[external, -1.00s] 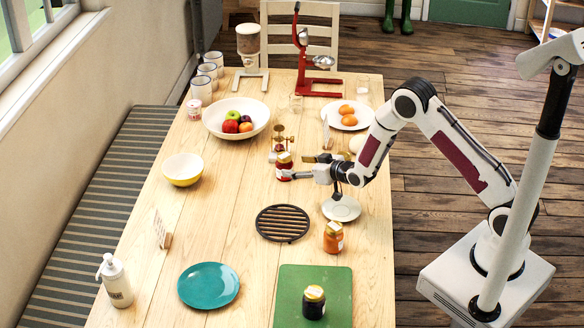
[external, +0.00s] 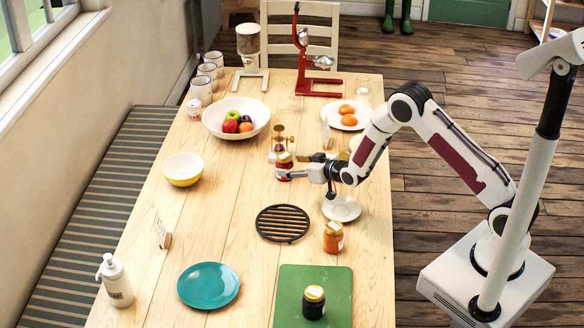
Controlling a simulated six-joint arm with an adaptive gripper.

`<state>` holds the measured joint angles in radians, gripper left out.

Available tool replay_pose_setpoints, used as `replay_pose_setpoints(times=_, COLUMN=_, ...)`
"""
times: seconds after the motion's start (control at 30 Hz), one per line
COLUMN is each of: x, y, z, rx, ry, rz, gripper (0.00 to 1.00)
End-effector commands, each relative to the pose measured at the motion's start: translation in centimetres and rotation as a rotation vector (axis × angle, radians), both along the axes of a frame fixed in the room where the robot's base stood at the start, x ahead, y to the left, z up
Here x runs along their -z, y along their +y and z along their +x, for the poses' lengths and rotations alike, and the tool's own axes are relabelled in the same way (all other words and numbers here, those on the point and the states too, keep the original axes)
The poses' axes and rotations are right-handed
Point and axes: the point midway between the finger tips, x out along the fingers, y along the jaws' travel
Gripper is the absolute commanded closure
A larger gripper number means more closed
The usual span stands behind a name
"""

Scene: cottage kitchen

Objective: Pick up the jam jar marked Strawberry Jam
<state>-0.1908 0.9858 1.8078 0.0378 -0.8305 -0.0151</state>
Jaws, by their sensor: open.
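A small jar with red contents and a gold lid (external: 284,166) stands near the middle of the table; its label is too small to read. My gripper (external: 287,168) is at this jar from the right, with its fingers open and the jar at or between the fingertips. I cannot tell whether the fingers touch it. A jar with orange contents (external: 333,238) stands nearer the front. A dark jar (external: 313,303) stands on the green board (external: 335,279).
A white dish (external: 341,210) lies below my wrist. A round black trivet (external: 283,223), a teal plate (external: 208,285) and a yellow bowl (external: 183,169) are around.

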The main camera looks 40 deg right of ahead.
Motion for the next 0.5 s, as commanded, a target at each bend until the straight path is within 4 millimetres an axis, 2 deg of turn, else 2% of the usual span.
replay_pose_setpoints(times=0.17, x=0.4, y=-0.1, z=0.6, rx=0.000, ry=0.000, rz=0.000, gripper=0.39)
replay_pose_setpoints(times=0.5, x=1.9, y=-0.3, z=3.0, rx=0.000, ry=0.000, rz=0.000, gripper=0.39)
